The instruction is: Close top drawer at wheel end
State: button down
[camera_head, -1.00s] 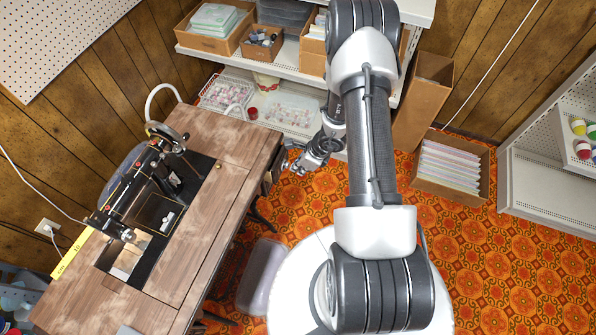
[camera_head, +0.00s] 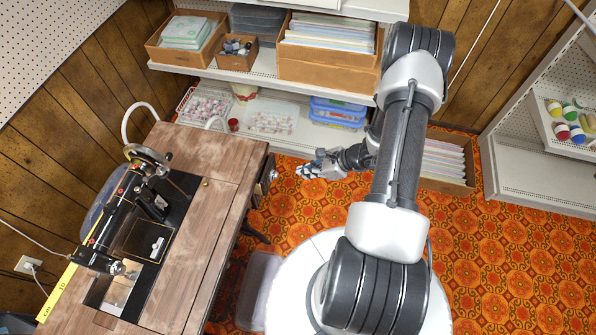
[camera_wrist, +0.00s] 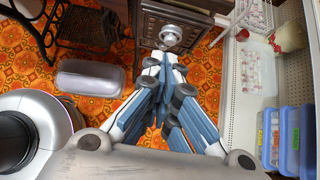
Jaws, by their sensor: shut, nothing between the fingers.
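The sewing table (camera_head: 215,165) stands at the left with the black sewing machine (camera_head: 125,205) on it. Its handwheel (camera_head: 148,160) is at the far end. Below the tabletop's right edge at that end, the dark drawer front (camera_head: 264,180) shows, mostly hidden by the tabletop. In the wrist view, a dark carved drawer front (camera_wrist: 150,30) carries a round metal knob (camera_wrist: 170,38). I cannot tell how far the drawer stands out. My gripper (camera_head: 303,170) is shut and empty, right of the drawer and apart from it. Its fingertips (camera_wrist: 165,62) appear just below the knob in the wrist view.
Shelves with boxes and plastic tubs (camera_head: 338,112) line the back. A carton of folders (camera_head: 445,165) is behind my arm. Orange patterned floor lies between.

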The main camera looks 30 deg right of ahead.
aim_at(268, 174)
jog(key=shift+w+a+r+b+x, duration=0.3)
jog(key=shift+b+x, duration=0.25)
jog(key=shift+x, duration=1.3)
jog(key=shift+w+a+r+b+x, duration=0.15)
jog(key=shift+r+b+x, duration=0.3)
jog(key=shift+x, duration=1.45)
jog(key=shift+w+a+r+b+x, duration=0.25)
jog(key=shift+b+x, duration=0.35)
jog(key=shift+x, duration=1.25)
jog(key=shift+w+a+b, duration=0.55)
jog(key=shift+w+a, duration=0.5)
jog(key=shift+d, duration=0.1)
jog(key=shift+s, duration=0.1)
